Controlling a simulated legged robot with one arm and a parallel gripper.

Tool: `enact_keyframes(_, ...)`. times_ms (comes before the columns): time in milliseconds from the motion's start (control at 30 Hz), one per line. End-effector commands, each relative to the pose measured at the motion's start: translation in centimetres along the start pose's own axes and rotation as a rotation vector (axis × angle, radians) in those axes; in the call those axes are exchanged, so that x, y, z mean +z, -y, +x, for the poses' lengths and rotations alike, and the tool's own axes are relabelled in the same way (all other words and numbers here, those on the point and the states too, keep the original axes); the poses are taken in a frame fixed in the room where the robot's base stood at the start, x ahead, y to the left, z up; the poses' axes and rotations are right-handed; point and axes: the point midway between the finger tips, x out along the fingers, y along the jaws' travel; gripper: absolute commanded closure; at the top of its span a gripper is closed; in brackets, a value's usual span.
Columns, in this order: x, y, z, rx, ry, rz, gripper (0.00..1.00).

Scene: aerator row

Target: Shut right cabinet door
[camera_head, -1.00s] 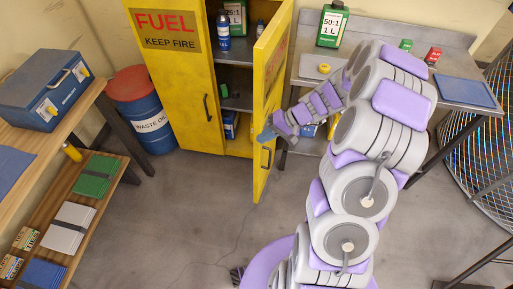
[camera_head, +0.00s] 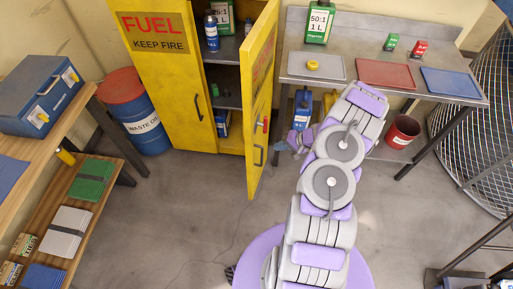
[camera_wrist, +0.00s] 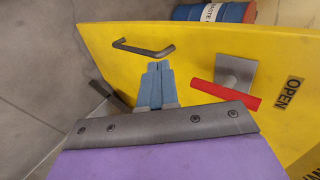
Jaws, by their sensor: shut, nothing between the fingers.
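The right cabinet door (camera_head: 262,90) is yellow and stands open, swung out from the fuel cabinet. The left door (camera_head: 165,85), marked FUEL, is shut. In the wrist view, my gripper's blue fingers (camera_wrist: 155,78) are together and empty, pointing at the door's yellow face (camera_wrist: 215,55). The door's handle (camera_wrist: 145,48) is just beyond the fingertips. A red lever (camera_wrist: 223,94) on a grey plate is to their right. I cannot tell whether the fingers touch the door.
Bottles stand on the cabinet shelves. A metal bench (camera_head: 340,68) with trays is at the right, with a red bucket (camera_head: 402,131) beneath. A waste-oil drum (camera_head: 140,110) is left of the cabinet. Bare floor (camera_head: 190,215) lies in front.

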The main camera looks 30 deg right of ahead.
Motion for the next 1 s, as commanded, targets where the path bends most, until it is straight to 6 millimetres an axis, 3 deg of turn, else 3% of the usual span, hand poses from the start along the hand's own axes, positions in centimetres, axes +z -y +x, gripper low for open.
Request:
enact_keyframes(400, 0.7, 0.4, 8.6, 0.007, 0.001, -0.007, 1.00)
enact_keyframes(600, 0.3, 2.2, 10.1, 0.002, 0.001, -0.006, 1.00)
enact_keyframes(1000, 0.3, 2.9, 10.8, 0.001, 0.001, -0.002, 1.00)
